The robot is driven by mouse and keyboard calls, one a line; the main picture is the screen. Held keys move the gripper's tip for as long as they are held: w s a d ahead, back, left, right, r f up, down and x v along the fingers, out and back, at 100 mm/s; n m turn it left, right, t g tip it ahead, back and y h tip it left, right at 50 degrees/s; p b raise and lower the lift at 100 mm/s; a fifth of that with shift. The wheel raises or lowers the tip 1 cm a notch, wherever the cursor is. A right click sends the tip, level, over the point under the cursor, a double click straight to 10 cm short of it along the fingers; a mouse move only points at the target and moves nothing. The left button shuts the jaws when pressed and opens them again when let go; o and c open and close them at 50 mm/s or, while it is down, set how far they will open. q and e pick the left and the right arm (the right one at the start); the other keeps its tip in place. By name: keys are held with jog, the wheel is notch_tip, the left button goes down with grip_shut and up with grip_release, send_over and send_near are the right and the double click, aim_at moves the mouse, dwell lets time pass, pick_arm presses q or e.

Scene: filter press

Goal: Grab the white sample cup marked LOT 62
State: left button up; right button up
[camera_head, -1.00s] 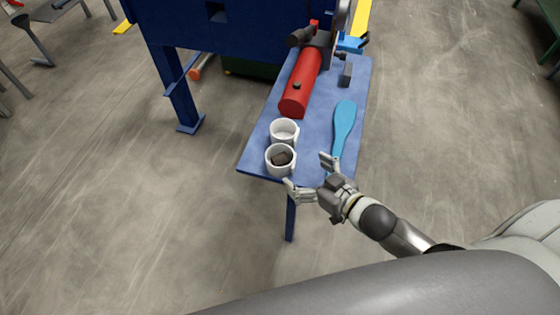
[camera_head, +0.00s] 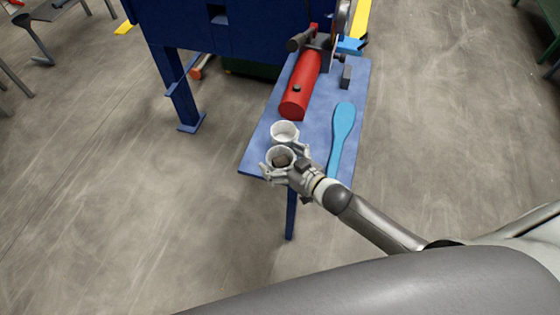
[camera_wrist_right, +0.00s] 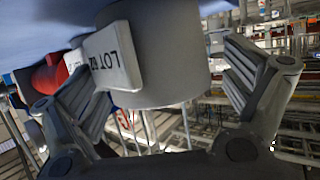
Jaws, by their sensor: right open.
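Two white cups stand on the blue table. The near cup (camera_head: 279,157) holds dark material and has my right gripper (camera_head: 284,163) around it. In the right wrist view this cup (camera_wrist_right: 165,55) fills the space between the spread fingers, and its tag (camera_wrist_right: 113,57) shows LOT 62 upside down. The right gripper is open, one finger on each side of the cup; I cannot tell whether they touch it. The far cup (camera_head: 284,132) looks empty and stands just behind; its marking is unreadable. My left gripper is not in view.
A red cylinder (camera_head: 302,85) lies behind the cups on the blue table (camera_head: 261,140). A light-blue paddle (camera_head: 342,133) lies to their right, with a small dark block (camera_head: 346,76) farther back. The large blue press frame (camera_head: 190,40) stands behind.

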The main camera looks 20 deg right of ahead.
jog(key=shift+w+a+f, duration=0.1)
jog(key=shift+w, duration=0.15)
jog(key=shift+c, duration=0.3)
jog(key=c, duration=1)
jog(key=shift+c, duration=0.2)
jog(key=shift+r, duration=0.2)
